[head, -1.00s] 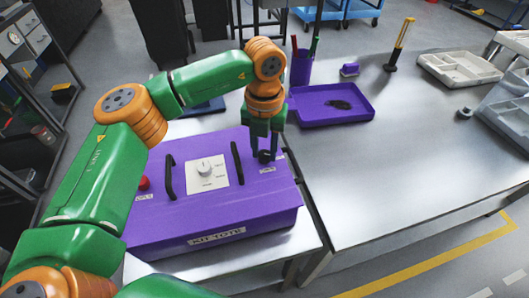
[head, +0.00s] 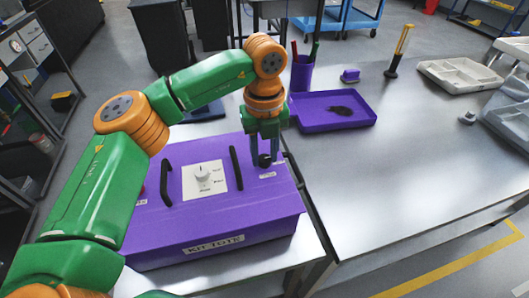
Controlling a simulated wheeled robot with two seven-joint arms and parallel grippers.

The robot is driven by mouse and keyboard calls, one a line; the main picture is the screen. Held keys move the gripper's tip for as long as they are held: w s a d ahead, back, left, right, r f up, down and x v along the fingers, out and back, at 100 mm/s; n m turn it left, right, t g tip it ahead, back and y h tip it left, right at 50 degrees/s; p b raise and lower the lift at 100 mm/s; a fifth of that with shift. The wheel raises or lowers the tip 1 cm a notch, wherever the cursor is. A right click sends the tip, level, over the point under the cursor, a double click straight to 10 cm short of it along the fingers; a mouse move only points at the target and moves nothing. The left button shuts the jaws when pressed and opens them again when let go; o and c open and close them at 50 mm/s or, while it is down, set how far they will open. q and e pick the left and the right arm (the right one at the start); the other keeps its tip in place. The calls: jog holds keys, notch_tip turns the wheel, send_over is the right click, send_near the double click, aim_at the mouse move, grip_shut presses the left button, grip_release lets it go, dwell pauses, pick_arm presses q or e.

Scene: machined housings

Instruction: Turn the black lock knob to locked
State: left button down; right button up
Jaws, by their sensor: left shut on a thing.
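The purple kit tote (head: 225,220) sits on the metal table at the left. The black lock knob (head: 265,160) is on its top near the right edge, with small white labels beside it. My left gripper (head: 265,158) points down over the knob and is shut on it, with its fingers on either side. The fingers hide part of the knob, and I cannot read its setting. My right gripper is not in view.
The tote's top also carries a white dial (head: 203,173) and two black handles (head: 236,168). A purple tray (head: 352,122) and a pen cup (head: 301,75) stand behind to the right. The table's right part is mostly clear.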

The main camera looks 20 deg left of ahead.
aim_at(264, 158)
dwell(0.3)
pick_arm(q)
jog(key=c, duration=0.5)
grip_release()
jog(key=shift+c, duration=0.2)
notch_tip(264, 158, up, 7)
jog(key=shift+r, duration=0.1)
